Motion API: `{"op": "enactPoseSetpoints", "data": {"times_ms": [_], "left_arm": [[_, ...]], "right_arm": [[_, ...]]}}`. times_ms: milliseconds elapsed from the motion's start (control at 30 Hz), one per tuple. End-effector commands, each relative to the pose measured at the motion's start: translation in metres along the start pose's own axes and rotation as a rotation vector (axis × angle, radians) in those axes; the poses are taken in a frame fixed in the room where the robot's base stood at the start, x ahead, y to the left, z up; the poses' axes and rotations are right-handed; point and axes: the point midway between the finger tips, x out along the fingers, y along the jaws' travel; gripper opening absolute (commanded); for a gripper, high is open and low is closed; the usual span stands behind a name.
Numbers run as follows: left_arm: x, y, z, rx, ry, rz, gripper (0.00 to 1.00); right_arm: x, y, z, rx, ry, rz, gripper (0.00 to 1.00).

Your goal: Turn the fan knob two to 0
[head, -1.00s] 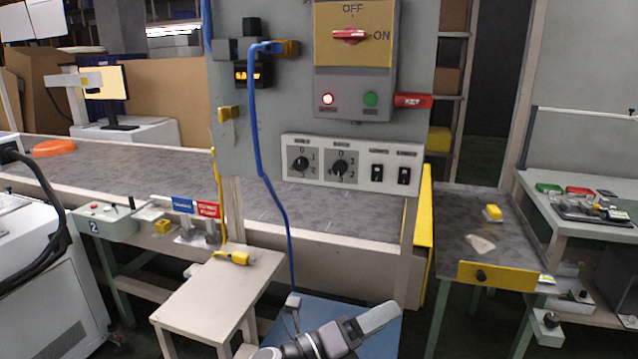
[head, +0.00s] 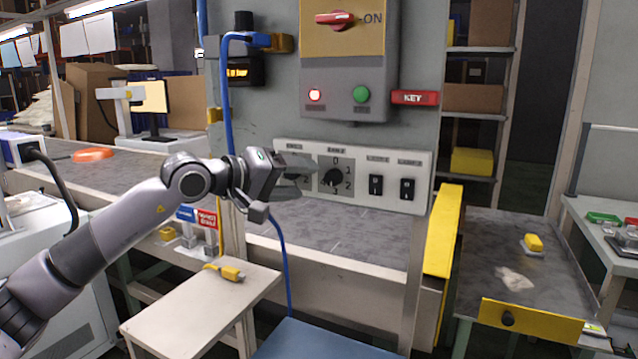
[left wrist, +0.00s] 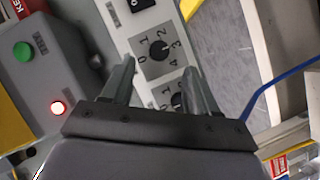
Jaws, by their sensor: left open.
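Fan knob two (head: 335,176) is the right of two round black knobs on the white control panel (head: 418,200), with 0 above it and 1 and 2 at its right. Its pointer direction is too small to tell. In the left wrist view knob two (left wrist: 160,50) shows just beyond the fingertips. My left gripper (head: 303,178) is open and empty, in front of the left knob, just left of knob two. In the left wrist view the left knob (left wrist: 178,101) is partly hidden by a finger. My right gripper is not in view.
Two black rocker switches (head: 376,186) sit right of the knobs. Above is a grey box with a lit red lamp (head: 315,95), a green button (head: 361,95) and a red rotary switch (head: 336,19). A yellow guard (head: 443,235) stands at the panel's right. A small beige table (head: 200,305) stands below.

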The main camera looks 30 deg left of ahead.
Motion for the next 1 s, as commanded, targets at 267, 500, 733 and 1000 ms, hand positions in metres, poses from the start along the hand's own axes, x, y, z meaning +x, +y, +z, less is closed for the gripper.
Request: {"op": "enactPoseSetpoints", "data": {"times_ms": [267,500,733,1000], "left_arm": [[0.019,0.002,-0.004,0.017,0.008,-0.004,0.59],[0.051,0.002,-0.004,0.016,0.007,-0.003,0.59],[0.068,0.001,-0.004,0.017,0.008,-0.004,0.59],[0.07,0.0,-0.004,0.018,0.008,-0.004,0.59]], "right_arm": [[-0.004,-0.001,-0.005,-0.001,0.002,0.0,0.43],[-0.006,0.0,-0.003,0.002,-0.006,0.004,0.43],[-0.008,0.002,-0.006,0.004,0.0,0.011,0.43],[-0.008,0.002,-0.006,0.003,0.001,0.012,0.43]]}}
